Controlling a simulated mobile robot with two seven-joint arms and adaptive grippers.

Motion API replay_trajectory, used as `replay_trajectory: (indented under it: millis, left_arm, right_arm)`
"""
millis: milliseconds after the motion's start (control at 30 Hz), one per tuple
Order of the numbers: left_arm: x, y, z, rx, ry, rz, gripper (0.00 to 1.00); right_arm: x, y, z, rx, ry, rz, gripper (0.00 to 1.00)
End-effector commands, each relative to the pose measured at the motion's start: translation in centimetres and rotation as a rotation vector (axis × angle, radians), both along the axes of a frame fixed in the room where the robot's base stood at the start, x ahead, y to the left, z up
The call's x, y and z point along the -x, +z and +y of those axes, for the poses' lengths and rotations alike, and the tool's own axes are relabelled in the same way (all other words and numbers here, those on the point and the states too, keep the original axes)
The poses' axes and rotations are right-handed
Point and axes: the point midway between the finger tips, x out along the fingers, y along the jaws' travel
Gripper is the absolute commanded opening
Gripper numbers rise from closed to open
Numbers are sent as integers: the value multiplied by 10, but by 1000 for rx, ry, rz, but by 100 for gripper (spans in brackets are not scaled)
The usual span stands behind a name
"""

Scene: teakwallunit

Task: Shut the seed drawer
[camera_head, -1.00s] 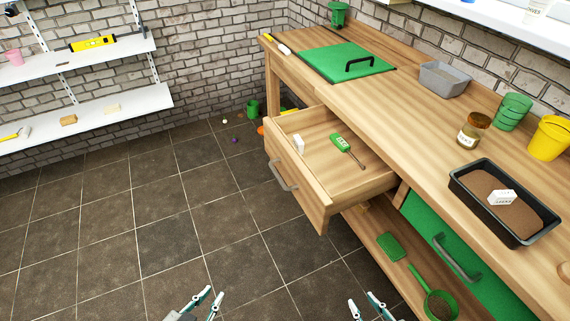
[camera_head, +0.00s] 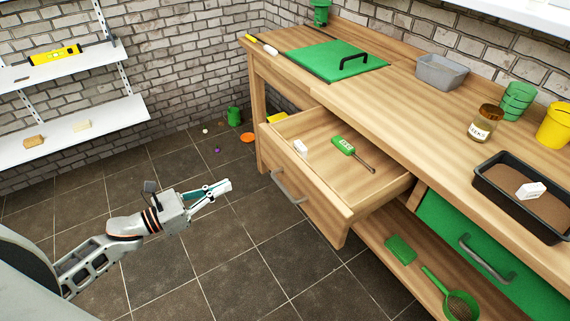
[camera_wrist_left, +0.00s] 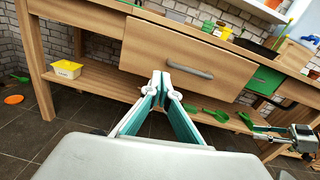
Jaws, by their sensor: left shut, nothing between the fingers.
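The seed drawer (camera_head: 310,197) is wooden with a grey bar handle (camera_head: 288,186) and stands pulled out from the bench. My right gripper is not in the head view; part of an arm shows at the right of the wrist view.
A green drawer (camera_head: 470,250) is below right. A lower shelf holds a green scoop (camera_head: 455,300).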

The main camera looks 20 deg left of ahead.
Motion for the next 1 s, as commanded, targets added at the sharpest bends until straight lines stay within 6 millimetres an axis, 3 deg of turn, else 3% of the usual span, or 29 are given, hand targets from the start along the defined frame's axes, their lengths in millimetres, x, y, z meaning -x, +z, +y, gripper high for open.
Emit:
replay_trajectory:
  millis: [267,800,1000]
  left_arm:
    - [-12,5,-6,-80,-29,-62,0]
    - [-88,6,-65,-77,-26,-60,0]
    - [-106,5,-79,-76,-25,-58,0]
  right_arm:
    - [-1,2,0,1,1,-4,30]
    - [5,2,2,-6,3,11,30]
    - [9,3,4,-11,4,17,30]
